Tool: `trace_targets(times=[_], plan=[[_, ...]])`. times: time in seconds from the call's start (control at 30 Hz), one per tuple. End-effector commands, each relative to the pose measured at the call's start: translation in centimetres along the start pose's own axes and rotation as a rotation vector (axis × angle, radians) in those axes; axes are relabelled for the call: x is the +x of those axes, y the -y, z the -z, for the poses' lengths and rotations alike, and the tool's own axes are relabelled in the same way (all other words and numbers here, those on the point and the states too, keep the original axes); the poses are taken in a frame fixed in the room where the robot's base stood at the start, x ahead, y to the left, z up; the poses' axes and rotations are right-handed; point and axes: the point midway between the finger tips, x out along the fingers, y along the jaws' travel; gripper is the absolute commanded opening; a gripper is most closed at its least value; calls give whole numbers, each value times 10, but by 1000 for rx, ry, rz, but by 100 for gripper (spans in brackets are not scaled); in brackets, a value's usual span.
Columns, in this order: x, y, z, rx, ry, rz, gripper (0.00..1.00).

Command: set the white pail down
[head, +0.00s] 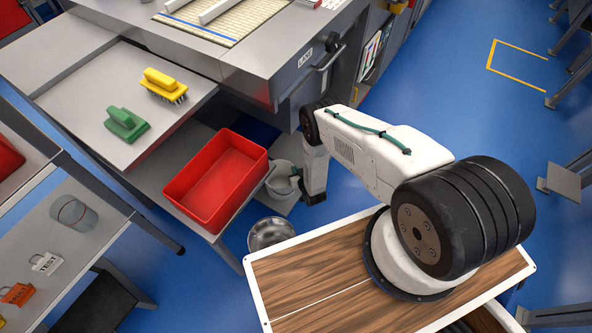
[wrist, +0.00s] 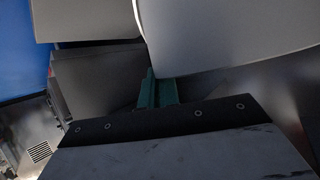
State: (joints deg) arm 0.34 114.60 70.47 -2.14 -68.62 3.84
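The white pail (head: 283,184) is just right of the red tub in the head view, partly hidden by the tub and my arm. In the wrist view its pale curved wall (wrist: 235,35) fills the upper right, close to the camera. My gripper (head: 296,176) is at the pail's right rim. Its green fingers (wrist: 158,92) are close together at the pail's edge in the wrist view and appear shut on it. The wrist view is dark, and the fingertips are partly hidden. I cannot tell whether the pail's base touches the grey surface below it.
A red tub (head: 216,181) sits on a low shelf left of the pail. A metal bowl (head: 270,234) is below it. Yellow (head: 164,84) and green (head: 126,124) brushes lie on the steel side table. A wood-topped surface (head: 310,284) is in front.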

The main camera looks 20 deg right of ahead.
Motion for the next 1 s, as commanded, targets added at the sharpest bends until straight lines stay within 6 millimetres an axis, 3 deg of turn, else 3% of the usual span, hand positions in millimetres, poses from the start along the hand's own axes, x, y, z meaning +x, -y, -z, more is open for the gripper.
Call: trace_targets(times=[0.27,0.33,0.37,0.67,0.83,1.0], plan=[[0,0,-1,1,0,-1,0],[0,-1,-2,1,1,-1,20],[0,-1,-1,1,1,-2,25],[0,-3,0,2,0,-4,25],[-19,-3,-1,2,4,-4,25],[-55,-3,-1,2,5,-4,25]])
